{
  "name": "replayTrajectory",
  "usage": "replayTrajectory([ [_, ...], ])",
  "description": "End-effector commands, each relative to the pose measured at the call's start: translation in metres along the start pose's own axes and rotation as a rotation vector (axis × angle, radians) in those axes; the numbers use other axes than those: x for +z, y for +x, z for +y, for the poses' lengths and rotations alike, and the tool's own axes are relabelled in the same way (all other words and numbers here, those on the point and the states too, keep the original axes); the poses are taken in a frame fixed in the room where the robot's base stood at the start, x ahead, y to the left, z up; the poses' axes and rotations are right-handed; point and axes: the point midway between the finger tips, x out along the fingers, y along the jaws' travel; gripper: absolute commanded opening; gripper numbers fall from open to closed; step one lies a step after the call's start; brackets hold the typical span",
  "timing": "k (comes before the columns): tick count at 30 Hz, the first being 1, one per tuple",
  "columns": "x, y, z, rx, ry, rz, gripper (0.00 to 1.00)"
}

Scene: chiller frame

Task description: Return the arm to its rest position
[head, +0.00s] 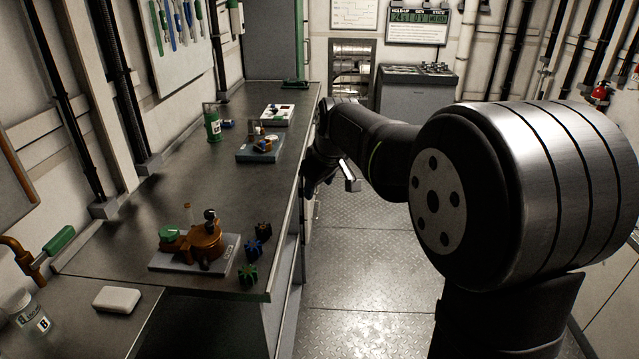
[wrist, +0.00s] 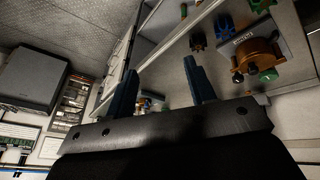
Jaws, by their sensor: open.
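My arm (head: 385,148) reaches away over the aisle, along the right edge of the long workbench (head: 170,215). My gripper (head: 348,183) hangs beside that edge, over the floor side, and is partly hidden by the arm's own links. In the wrist view my gripper (wrist: 157,75) has its two dark fingers spread wide apart. Nothing is between the fingertips. The bench objects show behind them at a distance, in a tilted view.
An orange-brown pump-like unit (head: 204,239) sits on a plate at the bench's near end, beside several small coloured knobs (head: 252,250). The metal floor (head: 350,265) is clear.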

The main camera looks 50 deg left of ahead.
Motion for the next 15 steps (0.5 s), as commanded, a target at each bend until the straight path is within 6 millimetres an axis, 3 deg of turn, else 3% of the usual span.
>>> replayTrajectory([
  [15, -0.0072, 0.0009, -0.0039, -0.003, -0.022, -0.001, 0.50],
])
